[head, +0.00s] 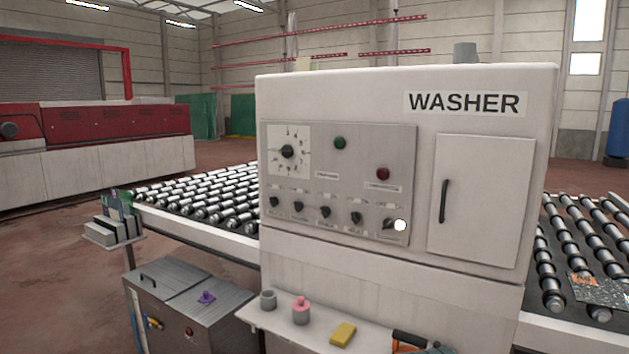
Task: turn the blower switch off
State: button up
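The white washer cabinet (480,82) stands in front of me with a grey control panel (345,175) on its left half. A row of several small black knob switches runs along the panel's lower part, from the leftmost switch (274,203) to the rightmost switch (388,224). A plain white disc (400,225) shows over the right side of the rightmost switch. The labels are too small to read, so I cannot tell which switch is the blower's or how it is set.
Above the switches are a dial (288,152), a green button (340,143) and a red button (383,174). A closed door (480,200) is at right. A shelf (290,326) below holds a pink bottle (301,311) and yellow sponge (343,334). Roller conveyors flank the cabinet.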

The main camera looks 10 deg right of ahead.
aim_at(388, 223)
jog(key=u, duration=0.2)
jog(key=i, duration=1)
jog(key=z, duration=0.85)
